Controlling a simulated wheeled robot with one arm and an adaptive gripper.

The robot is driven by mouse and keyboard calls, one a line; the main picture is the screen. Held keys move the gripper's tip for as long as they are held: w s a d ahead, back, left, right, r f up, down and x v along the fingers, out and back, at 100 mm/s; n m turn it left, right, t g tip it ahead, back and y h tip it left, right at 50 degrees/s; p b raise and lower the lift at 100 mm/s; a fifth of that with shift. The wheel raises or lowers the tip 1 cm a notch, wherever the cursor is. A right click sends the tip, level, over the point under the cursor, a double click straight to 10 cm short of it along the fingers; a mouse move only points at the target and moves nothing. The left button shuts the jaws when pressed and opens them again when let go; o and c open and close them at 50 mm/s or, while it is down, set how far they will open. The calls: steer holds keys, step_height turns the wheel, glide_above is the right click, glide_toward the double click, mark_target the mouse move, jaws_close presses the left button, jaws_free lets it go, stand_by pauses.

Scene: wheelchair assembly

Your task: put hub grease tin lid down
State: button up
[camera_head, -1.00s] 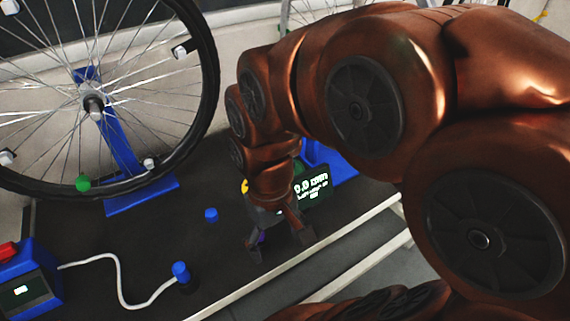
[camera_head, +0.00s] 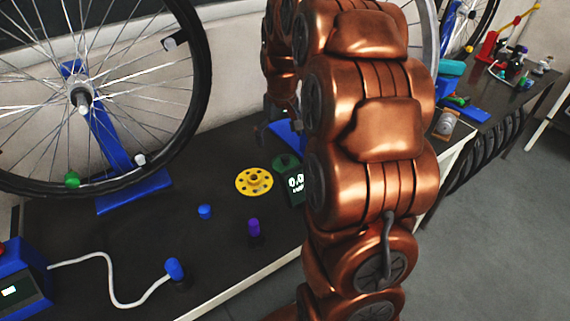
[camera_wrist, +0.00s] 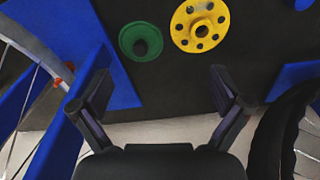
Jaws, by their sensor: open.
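A small dark container with a purple top (camera_head: 254,228) stands upright on the black bench, near its front edge. A small blue round cap (camera_head: 205,211) lies on the bench to its left. I cannot tell for sure which of these is the hub grease tin lid; the purple top looks like a lid. My gripper (camera_wrist: 160,95) is open in the wrist view, with nothing between its fingers. In the head view it is largely hidden by my arm, towards the wall and away from the purple top.
A spoked wheel on a blue stand (camera_head: 134,190) is at left. A white hose ends at a blue knob (camera_head: 174,269). Bare bench lies between them.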

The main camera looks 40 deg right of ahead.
glide_toward(285, 157)
steer(key=shift+w+d+f+p, duration=0.15)
steer(key=shift+f+p, duration=0.15)
steer(key=shift+f, duration=1.45)
steer(key=shift+w+a+f+p, duration=0.15)
steer(key=shift+f+p, duration=0.15)
steer(key=shift+f, duration=1.45)
steer(key=shift+w+d+f+p, duration=0.2)
steer(key=shift+f+p, duration=0.1)
steer(key=shift+f, duration=1.45)
steer(key=c, duration=1.2)
steer(key=shift+s, duration=0.1)
steer(key=shift+c, duration=1.2)
steer(key=shift+a+f, duration=0.1)
steer(key=shift+c, duration=0.5)
